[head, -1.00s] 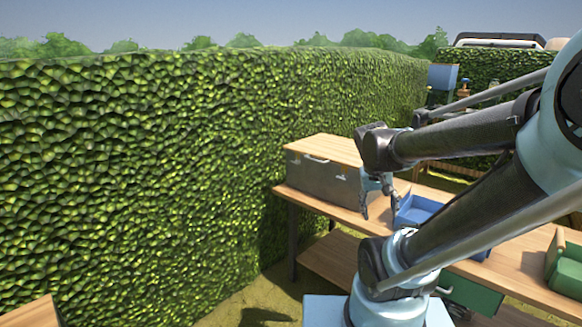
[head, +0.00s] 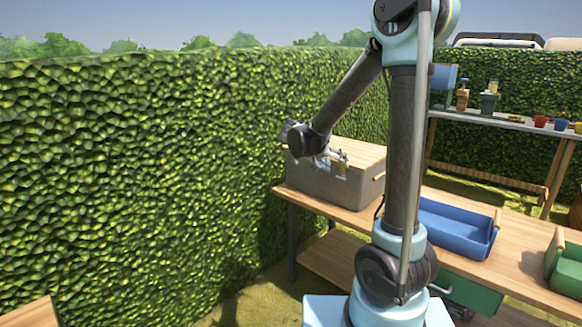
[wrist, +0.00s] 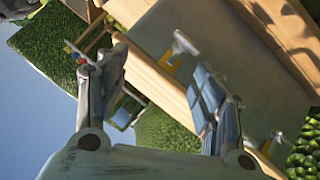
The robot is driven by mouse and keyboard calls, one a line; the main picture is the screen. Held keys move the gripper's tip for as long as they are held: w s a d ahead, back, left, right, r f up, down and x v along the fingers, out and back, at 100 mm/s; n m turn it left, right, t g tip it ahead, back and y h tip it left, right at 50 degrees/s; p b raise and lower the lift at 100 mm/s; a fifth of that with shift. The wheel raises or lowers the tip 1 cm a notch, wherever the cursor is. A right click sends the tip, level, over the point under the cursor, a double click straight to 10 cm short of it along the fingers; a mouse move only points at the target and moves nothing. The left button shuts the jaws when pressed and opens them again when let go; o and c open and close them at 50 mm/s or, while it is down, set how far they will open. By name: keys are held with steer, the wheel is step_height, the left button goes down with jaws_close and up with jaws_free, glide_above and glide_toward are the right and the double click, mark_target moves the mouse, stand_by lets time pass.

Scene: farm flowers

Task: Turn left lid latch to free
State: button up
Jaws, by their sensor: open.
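A grey box (head: 345,186) with a wooden lid (head: 368,152) stands at the left end of the wooden table. In the wrist view the box is tilted, its grey front (wrist: 215,40) on the right. One pale latch with a yellow part (wrist: 178,52) sits at the lid edge, upper middle. A second latch (wrist: 270,142), lower right near the hedge end, appears to be the left one. It is small and its turn is unclear. My gripper (head: 335,160) is at the box's front upper edge. In the wrist view its fingers (wrist: 157,65) are apart and empty, away from the left latch.
A blue tray (head: 460,228) and a green tray (head: 567,262) stand on the table (head: 510,252) right of the box. A tall hedge (head: 150,170) rises close on the left. A back table (head: 490,122) holds bottles and cups.

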steer(key=w+a+f+m+t+h, duration=0.1)
steer(key=w+a+t, duration=0.15)
steer(key=a, duration=0.45)
steer(key=w+a+f+m+t, duration=0.1)
steer(key=w+a+f, duration=0.1)
steer(key=w+a, duration=0.35)
steer(key=m+t+h, duration=0.1)
steer(key=m+t, duration=0.1)
steer(key=t, duration=0.2)
glide_toward(292, 163)
steer(key=x, duration=0.9)
steer(key=shift+d, duration=0.15)
steer(key=c, duration=1.1)
